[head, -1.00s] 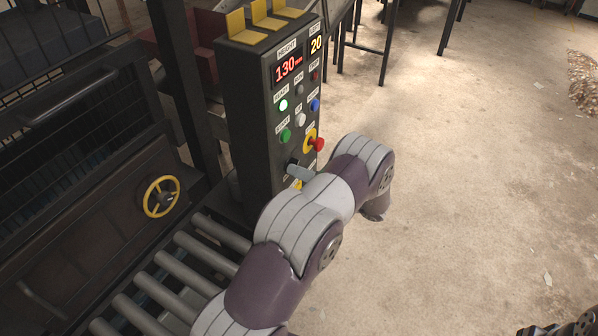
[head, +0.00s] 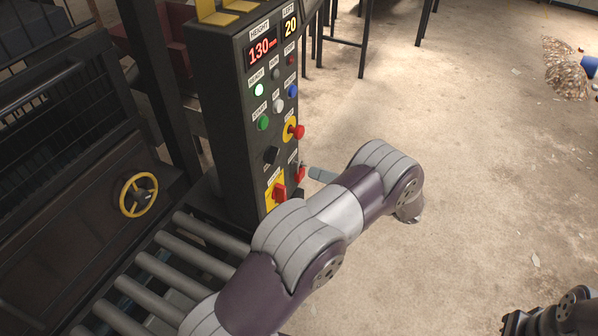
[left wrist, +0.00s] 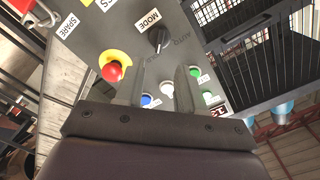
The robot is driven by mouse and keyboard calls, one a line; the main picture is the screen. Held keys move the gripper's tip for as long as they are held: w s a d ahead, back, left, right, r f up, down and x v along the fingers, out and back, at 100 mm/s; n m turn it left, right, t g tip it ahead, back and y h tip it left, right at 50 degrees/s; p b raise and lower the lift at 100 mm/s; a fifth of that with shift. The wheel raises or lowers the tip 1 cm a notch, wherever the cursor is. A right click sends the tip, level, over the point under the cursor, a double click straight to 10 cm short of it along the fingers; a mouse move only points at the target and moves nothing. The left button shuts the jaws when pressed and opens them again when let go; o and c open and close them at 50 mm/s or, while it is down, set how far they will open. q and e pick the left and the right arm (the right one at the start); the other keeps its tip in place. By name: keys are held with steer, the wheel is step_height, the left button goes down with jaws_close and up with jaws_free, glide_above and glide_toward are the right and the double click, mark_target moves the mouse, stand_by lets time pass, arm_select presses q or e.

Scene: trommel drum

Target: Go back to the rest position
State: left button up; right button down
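My left arm comes up from the bottom of the head view and bends in front of the control panel (head: 245,120). Most of its hand is hidden behind the arm. A grey part that looks like a finger of my left gripper (head: 320,174) sticks out just right of the panel. In the left wrist view, the two dark fingers of the left gripper (left wrist: 165,65) stand apart with nothing between them, facing the panel. The mode knob (left wrist: 158,38) lies beyond the fingertips and is apart from them.
The panel carries a red emergency button (head: 298,131), a red switch (head: 278,193) and several coloured buttons. Rollers (head: 190,260) and a yellow handwheel (head: 138,195) lie left. The concrete floor between is open.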

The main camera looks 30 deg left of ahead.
arm_select(q)
steer(key=shift+d, duration=0.7)
